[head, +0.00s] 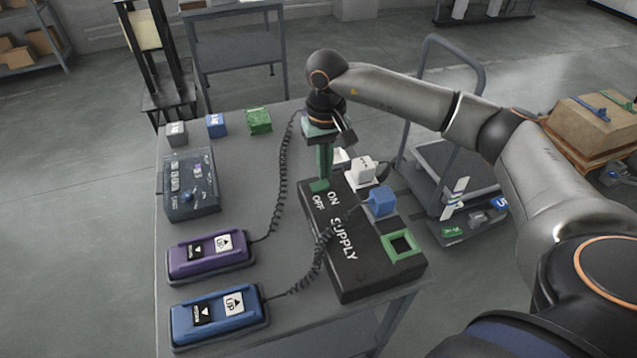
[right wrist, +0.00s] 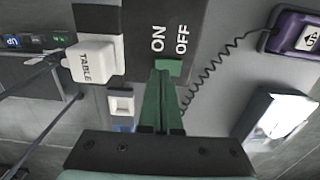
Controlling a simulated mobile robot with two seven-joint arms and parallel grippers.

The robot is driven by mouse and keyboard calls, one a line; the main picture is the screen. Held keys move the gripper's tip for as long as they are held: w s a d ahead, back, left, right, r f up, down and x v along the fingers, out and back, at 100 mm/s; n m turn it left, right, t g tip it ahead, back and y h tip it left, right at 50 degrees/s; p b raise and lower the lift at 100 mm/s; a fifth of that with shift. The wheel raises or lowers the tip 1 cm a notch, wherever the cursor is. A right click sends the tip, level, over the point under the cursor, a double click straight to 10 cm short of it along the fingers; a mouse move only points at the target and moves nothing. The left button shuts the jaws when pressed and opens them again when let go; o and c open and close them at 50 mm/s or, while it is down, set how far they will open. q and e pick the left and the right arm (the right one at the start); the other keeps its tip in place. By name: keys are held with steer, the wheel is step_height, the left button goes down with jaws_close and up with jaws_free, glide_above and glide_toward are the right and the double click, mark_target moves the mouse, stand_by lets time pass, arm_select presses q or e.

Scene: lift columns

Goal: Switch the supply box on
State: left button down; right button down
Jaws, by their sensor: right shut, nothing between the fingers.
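The black supply box (head: 350,270) lies on the table, with white ON, OFF and SUPPLY lettering. Its green switch (head: 319,186) is at the far end beside the ON and OFF labels. In the right wrist view the switch (right wrist: 170,66) shows just past my fingertips; I cannot tell which way it is set. My right gripper (head: 326,176) points down over that end of the box, its green fingers shut and empty. In the wrist view the fingers (right wrist: 161,90) are close to the switch; whether they touch is unclear. My left gripper is not in view.
A white plug (head: 362,168), marked TABLE in the wrist view (right wrist: 88,62), and a blue plug (head: 382,200) sit along the box near an empty green socket frame (head: 400,243). Purple (head: 210,256) and blue (head: 216,318) pendants with coiled cords lie left. A trolley (head: 450,180) stands right.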

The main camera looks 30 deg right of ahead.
mark_target(325, 183)
steer(key=shift+f+b, duration=0.75)
steer(key=shift+f, duration=0.2)
stand_by(0.8)
steer(key=shift+r, duration=0.1)
steer(key=shift+r+p, duration=2.3)
steer(key=shift+r, duration=1.2)
steer(key=shift+f, duration=0.1)
